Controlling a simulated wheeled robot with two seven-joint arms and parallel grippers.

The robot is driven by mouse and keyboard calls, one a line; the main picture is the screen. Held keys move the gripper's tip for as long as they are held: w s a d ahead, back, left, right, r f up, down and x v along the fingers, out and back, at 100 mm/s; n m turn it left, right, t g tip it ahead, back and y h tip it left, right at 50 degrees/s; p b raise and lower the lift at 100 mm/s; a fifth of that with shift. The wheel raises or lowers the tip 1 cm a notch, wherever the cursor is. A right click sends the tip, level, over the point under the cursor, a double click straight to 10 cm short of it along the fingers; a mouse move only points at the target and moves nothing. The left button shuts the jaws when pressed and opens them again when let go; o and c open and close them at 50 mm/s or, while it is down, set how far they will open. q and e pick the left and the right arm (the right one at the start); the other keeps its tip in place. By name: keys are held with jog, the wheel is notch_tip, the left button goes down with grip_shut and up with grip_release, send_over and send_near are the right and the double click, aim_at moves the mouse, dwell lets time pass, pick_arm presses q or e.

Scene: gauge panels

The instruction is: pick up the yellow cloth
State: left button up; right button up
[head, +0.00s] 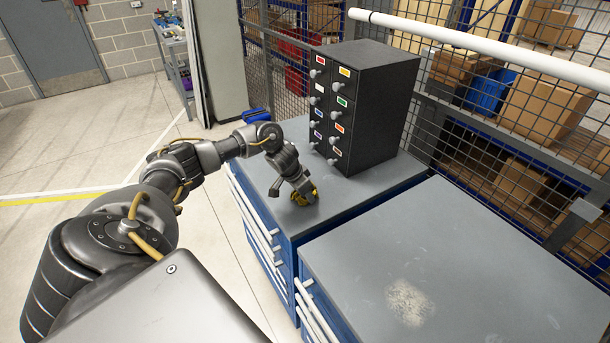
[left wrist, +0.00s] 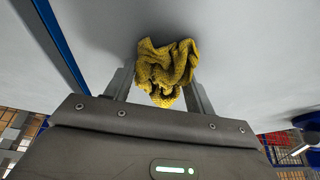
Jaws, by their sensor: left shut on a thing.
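The yellow cloth (head: 305,194) is a small crumpled heap at the grey top of the blue drawer cabinet, in front of the black drawer unit. My left gripper (head: 296,190) is at the cloth, its fingers on either side of it. In the left wrist view the cloth (left wrist: 165,72) is bunched between the two fingers of my left gripper (left wrist: 160,88), which are shut on it. The cabinet top lies close behind the cloth. I cannot tell whether the cloth touches it. My right gripper is not in view.
The black drawer unit (head: 365,105) with coloured labels and round knobs stands just behind the cloth. A second grey-topped cabinet (head: 470,260) stands at the right, its top clear but for a pale worn patch. A mesh fence (head: 450,115) with a white rail runs behind.

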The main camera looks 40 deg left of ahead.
pick_arm(q)
jog(key=shift+r+b, duration=0.35)
jog(key=shift+r, duration=0.15)
jog(key=s+a+r+b, duration=0.1)
jog(key=s+a+r, duration=0.1)
jog(key=a+r, duration=0.2)
jog(key=s+a+r+b, duration=0.1)
jog(key=s+a+r, duration=0.1)
jog(key=a+r, duration=0.2)
jog(key=s+a+r+b, duration=0.1)
jog(key=s+a+r, duration=0.1)
jog(key=a+r, duration=0.2)
jog(key=shift+s+a, duration=0.15)
jog(key=shift+s, duration=0.2)
